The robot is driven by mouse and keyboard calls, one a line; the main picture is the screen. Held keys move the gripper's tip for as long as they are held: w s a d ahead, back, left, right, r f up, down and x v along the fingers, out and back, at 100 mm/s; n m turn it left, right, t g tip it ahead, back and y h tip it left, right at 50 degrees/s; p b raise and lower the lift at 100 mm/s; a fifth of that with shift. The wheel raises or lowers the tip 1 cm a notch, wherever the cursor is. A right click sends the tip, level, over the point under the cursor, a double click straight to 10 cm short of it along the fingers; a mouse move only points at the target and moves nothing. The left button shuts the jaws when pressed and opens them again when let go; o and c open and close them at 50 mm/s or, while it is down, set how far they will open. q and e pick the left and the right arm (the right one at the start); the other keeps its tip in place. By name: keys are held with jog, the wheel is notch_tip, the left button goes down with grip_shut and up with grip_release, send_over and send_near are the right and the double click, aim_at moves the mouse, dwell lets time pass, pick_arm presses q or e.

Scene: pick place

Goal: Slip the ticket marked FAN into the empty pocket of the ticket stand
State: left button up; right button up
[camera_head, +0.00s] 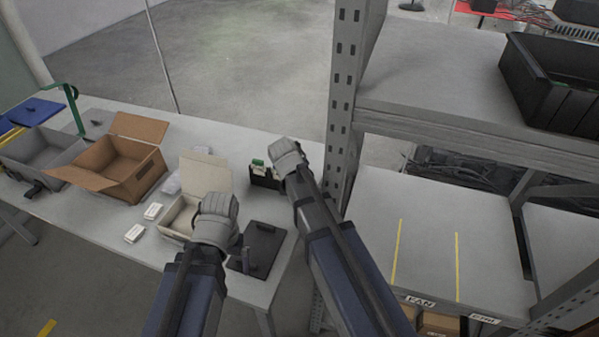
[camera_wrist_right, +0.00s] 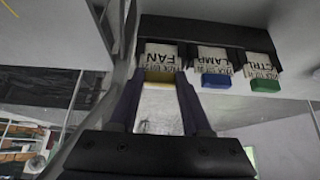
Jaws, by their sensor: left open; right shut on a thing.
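The dark ticket stand (camera_head: 265,180) is on the table beside the metal rack. In the right wrist view the stand (camera_wrist_right: 205,31) crosses the top of the picture. The FAN ticket (camera_wrist_right: 161,56), white with a yellow end, is between my right gripper's fingers (camera_wrist_right: 158,92). It lines up with the stand's left pocket and meets the dark edge; its depth is unclear. Tickets marked LAMP (camera_wrist_right: 214,57) with a blue end and CTRL (camera_wrist_right: 258,66) with a green end sit beside it. My right gripper (camera_head: 277,168) is at the stand. My left gripper (camera_head: 216,203) is open above a white carton.
The white carton (camera_head: 205,172) has its lid raised. A brown cardboard box (camera_head: 118,175), a grey bin (camera_head: 40,160) and small white boxes (camera_head: 135,233) are to its left. A black flat tray (camera_head: 265,240) lies between my arms. The rack post (camera_head: 345,100) stands close right of my right gripper.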

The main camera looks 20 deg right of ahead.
jog(key=o, duration=1.3)
jog(key=shift+c, duration=0.2)
jog(key=shift+c, duration=0.5)
pick_arm(q)
notch_tip(320, 180, up, 8)
jog(key=p, duration=0.8)
pick_arm(e)
notch_tip(320, 180, up, 8)
pick_arm(q)
jog(key=shift+f, duration=0.15)
pick_arm(e)
jog(key=shift+f, duration=0.15)
pick_arm(q)
notch_tip(320, 180, down, 7)
jog(key=b, duration=0.7)
pick_arm(e)
notch_tip(320, 180, down, 7)
